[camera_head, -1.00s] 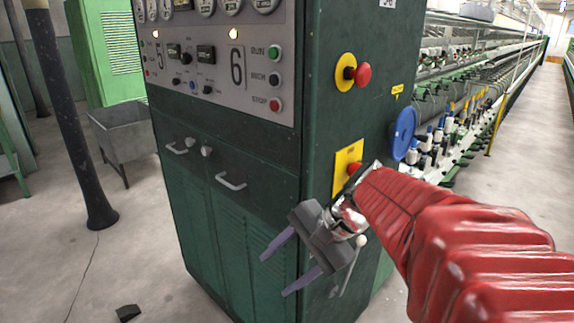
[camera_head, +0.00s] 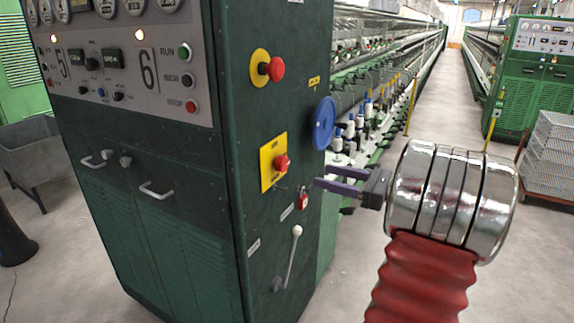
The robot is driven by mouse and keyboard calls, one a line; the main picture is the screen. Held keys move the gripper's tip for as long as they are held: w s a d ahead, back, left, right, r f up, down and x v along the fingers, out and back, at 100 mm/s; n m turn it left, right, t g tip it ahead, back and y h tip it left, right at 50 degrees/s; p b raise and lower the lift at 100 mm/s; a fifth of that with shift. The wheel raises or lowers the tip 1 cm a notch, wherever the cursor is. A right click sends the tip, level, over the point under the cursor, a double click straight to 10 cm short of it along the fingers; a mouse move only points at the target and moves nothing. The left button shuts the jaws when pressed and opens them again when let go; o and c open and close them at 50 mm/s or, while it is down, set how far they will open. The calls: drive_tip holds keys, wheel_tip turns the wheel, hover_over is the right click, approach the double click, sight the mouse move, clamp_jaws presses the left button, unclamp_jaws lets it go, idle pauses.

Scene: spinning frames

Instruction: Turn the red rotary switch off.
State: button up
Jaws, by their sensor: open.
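The red rotary switch (camera_head: 282,163) sits on a yellow plate (camera_head: 268,177) on the right side of the green cabinet. Its exact handle angle is too small to read. My gripper (camera_head: 320,177) is open and empty, its two dark fingers pointing left towards the cabinet side. The fingertips appear a little right of and below the switch in the picture. Whether they touch anything on the panel cannot be told.
A red mushroom button (camera_head: 277,69) on a yellow disc is higher on the same side. A blue handwheel (camera_head: 323,123), a small red padlock (camera_head: 303,200) and a lever (camera_head: 290,258) with a pale knob are close by.

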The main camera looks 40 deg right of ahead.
sight(285, 163)
drive_tip(key=shift+s+d, duration=0.15)
drive_tip(key=shift+d, duration=0.2)
drive_tip(key=x, duration=1.4)
drive_tip(key=shift+r, duration=0.15)
drive_tip(key=shift+s, duration=0.1)
drive_tip(key=shift+c, duration=0.3)
drive_tip(key=shift+d, duration=0.1)
drive_tip(key=c, duration=1)
